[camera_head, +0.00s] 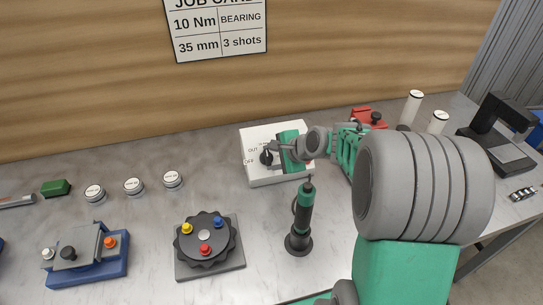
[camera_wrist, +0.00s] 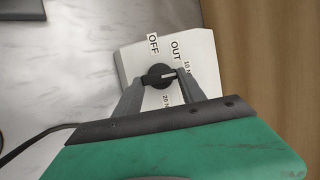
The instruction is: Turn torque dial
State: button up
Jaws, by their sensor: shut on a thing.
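The torque dial is a black round knob (camera_head: 266,157) on a white box (camera_head: 262,178) near the back wall. In the wrist view the dial (camera_wrist: 157,77) shows a short white pointer mark facing right, toward the "10 N" label. "OFF", "OUT" and "20 N" labels stand around it on the box (camera_wrist: 207,75). My gripper (camera_head: 271,150) reaches the box from the right. In the wrist view its grey fingers (camera_wrist: 160,82) lie on both sides of the dial, shut on it. The box's right part is hidden behind my gripper in the head view.
A job card (camera_head: 217,25) on the wall reads 10 Nm, bearing, 35 mm, 3 shots. A green-and-black upright tool (camera_head: 302,220) stands in front of the box. A black rotary fixture (camera_head: 208,238) and several white-topped cans (camera_head: 134,186) are left. A red item (camera_head: 368,117) is behind my arm.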

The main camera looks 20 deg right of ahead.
dwell(0.3)
jog(key=o, duration=1.4)
jog(key=shift+c, duration=0.2)
jog(key=b+v, duration=0.1)
jog(key=v, duration=0.7)
jog(key=s+a+r+n+g+h+p, duration=0.3)
jog(key=s+r+n+p, duration=0.6)
jog(key=s+n, duration=0.6)
notch_tip(320, 180, up, 2)
jog(key=shift+s+a+r+n+h, duration=0.25)
jog(key=shift+s+a+n+h, duration=0.15)
jog(key=shift+n+h, duration=0.3)
